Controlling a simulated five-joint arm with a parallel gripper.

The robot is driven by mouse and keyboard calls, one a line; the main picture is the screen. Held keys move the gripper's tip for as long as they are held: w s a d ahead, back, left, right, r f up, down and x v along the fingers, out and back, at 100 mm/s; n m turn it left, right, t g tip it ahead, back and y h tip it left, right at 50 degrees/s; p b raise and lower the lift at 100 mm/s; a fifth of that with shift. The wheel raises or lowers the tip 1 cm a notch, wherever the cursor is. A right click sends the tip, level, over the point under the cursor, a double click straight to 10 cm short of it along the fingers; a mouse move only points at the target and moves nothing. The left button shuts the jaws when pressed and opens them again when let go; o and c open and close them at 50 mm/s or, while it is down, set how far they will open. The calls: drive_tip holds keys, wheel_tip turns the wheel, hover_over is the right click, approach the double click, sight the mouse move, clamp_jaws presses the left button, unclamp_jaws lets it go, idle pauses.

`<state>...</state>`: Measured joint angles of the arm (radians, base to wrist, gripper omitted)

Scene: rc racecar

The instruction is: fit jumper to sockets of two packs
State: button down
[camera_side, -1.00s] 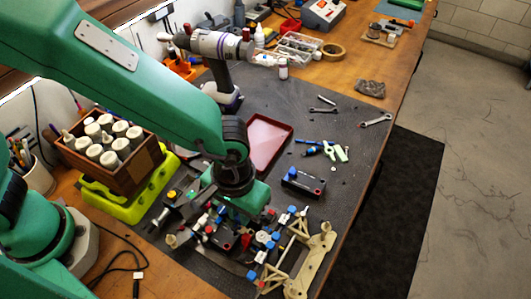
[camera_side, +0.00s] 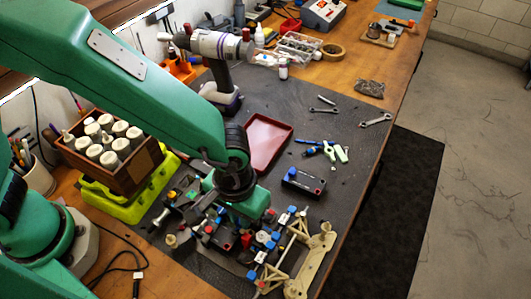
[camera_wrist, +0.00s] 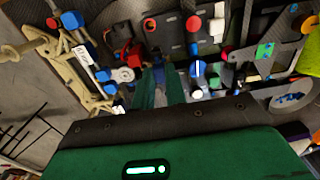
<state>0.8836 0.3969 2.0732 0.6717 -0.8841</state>
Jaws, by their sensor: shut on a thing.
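My gripper (camera_wrist: 168,88) points down over the racecar chassis, its green fingers shut on a small part in the wrist view. I take this part to be the jumper, but the fingers hide most of it. In the side view my gripper (camera_side: 243,222) is low over the car, its tips hidden among the parts. One black pack (camera_side: 303,182) with blue and red spots on it lies on the mat, apart from the car. A dark block (camera_wrist: 172,32) with a red round spot, perhaps a pack, sits just beyond the fingers in the wrist view. I cannot tell whether the jumper touches a socket.
Cream suspension arms (camera_side: 318,258) and blue-capped parts crowd the car's right end. A red tray (camera_side: 268,142), pliers (camera_side: 341,152) and a wrench (camera_side: 376,121) lie behind. A drill (camera_side: 220,60) and a wooden box of bottles (camera_side: 110,145) stand left.

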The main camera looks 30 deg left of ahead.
drive_tip(key=shift+f, duration=0.4)
drive_tip(key=c, duration=1.3)
unclamp_jaws()
drive_tip(key=shift+c, duration=0.2)
drive_tip(key=shift+r, duration=0.15)
drive_tip(key=shift+r, duration=3.8)
